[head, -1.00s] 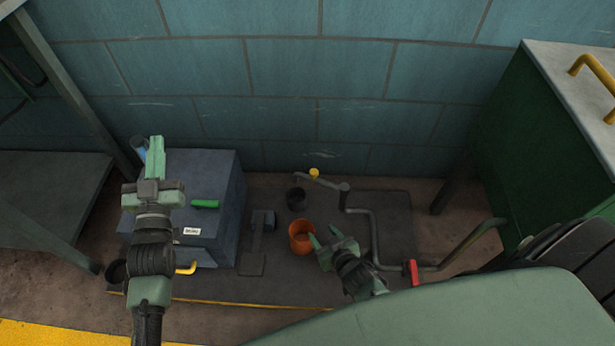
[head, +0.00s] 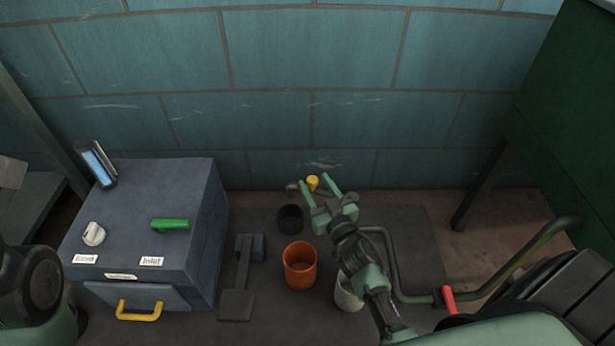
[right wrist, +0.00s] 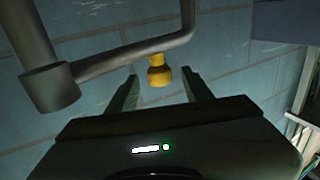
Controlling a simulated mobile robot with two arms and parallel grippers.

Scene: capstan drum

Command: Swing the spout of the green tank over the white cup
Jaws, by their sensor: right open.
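The spout is a grey pipe (head: 376,262) with a swing arm (right wrist: 130,58) ending in a yellow tip (head: 313,183). The tip points left, near the black cup, away from the white cup. My right gripper (head: 315,181) is open, its fingers around the yellow tip; in the right wrist view the tip (right wrist: 159,76) shows between the fingertips, with gaps on both sides. The white cup (head: 347,295) stands on the floor mat, partly hidden by my right arm. A large dark green body (head: 570,110), likely the tank, is at right. My left gripper is out of view.
An orange cup (head: 300,266) and a black cup (head: 290,218) stand left of the white cup. A red handle (head: 448,299) sits on the pipe. A blue-grey box (head: 150,215) with a green handle (head: 170,224) and a foot pedal (head: 236,303) are further left.

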